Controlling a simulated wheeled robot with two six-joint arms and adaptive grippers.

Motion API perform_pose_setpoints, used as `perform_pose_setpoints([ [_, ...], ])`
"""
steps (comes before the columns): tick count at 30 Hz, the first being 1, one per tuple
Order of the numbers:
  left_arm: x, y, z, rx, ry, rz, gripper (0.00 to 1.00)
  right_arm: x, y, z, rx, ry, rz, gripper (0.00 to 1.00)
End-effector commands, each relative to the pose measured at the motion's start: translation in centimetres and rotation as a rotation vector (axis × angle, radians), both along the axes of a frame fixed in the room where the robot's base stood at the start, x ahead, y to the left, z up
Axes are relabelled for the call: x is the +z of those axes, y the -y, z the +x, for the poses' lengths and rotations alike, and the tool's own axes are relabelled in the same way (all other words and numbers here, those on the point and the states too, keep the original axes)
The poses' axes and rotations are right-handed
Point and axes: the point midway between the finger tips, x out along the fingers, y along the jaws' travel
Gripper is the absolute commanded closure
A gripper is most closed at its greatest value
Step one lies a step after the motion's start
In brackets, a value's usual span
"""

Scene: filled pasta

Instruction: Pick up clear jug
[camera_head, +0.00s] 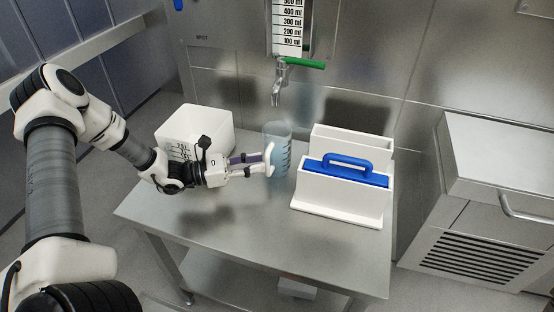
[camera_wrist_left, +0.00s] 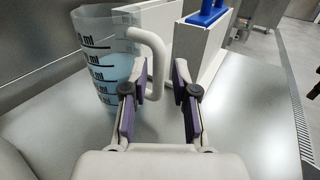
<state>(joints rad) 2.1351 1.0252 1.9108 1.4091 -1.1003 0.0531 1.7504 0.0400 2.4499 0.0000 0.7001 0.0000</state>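The clear jug (camera_head: 283,135) stands upright on the steel table, below the tap, with bluish sides and dark volume marks. It also shows in the left wrist view (camera_wrist_left: 98,48), at upper left, with its white handle (camera_wrist_left: 157,50) facing the gripper. My left gripper (camera_head: 262,162) is at the handle. In the left wrist view its two fingers (camera_wrist_left: 164,82) are apart, with the lower handle between them, closer to the left finger. A gap shows between the handle and the right finger. My right gripper is not in view.
A white bin (camera_head: 208,122) stands behind my left wrist. A white box (camera_head: 338,200) with a blue-handled lid (camera_head: 347,174) stands close right of the jug. The tap (camera_head: 278,85) hangs above. The table's front (camera_head: 240,235) is clear.

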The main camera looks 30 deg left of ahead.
Motion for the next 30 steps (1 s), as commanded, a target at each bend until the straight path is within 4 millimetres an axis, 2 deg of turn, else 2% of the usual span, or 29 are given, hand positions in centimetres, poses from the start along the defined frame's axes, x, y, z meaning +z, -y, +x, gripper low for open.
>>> perform_pose_setpoints([
  [1,-0.5,0.7,0.6,-0.007,-0.005,0.005,0.72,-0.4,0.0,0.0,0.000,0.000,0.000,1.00],
  [6,-0.4,2.4,2.3,-0.005,-0.002,0.004,0.72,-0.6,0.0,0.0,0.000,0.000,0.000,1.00],
  [13,-0.3,2.5,2.6,-0.001,-0.001,0.001,0.72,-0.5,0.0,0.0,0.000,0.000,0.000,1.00],
  [14,-0.3,2.5,2.6,-0.002,-0.001,0.001,0.76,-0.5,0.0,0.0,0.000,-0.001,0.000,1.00],
  [15,-0.3,2.5,2.6,-0.002,-0.001,0.001,0.90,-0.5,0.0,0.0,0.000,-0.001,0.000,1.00],
  [16,-0.3,2.5,2.6,-0.002,-0.001,0.001,1.00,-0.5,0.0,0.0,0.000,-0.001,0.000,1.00],
  [30,0.0,2.6,2.4,-0.002,-0.001,0.001,1.00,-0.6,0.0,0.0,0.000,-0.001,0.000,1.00],
])
